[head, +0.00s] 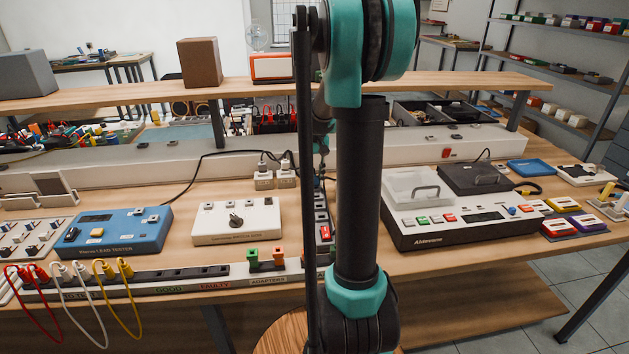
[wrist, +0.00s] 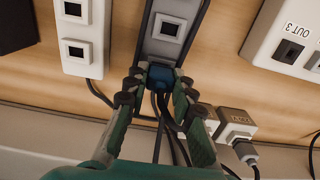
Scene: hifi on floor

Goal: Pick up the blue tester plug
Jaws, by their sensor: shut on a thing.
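In the wrist view my gripper (wrist: 159,81) is shut on the blue tester plug (wrist: 161,75), with one finger on each side of it. The plug is a small dark blue block at the near end of a grey socket strip (wrist: 182,45). I cannot tell whether it is seated in the strip or just clear of it. Dark cables hang between the fingers below it. In the head view my arm hides the plug and most of the gripper.
A white socket strip (wrist: 83,35) stands left of the fingers in the wrist view, and white adapters (wrist: 233,122) sit close on the right. In the head view a blue tester (head: 115,230), a white switch box (head: 236,220) and a larger device (head: 460,220) stand on the bench.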

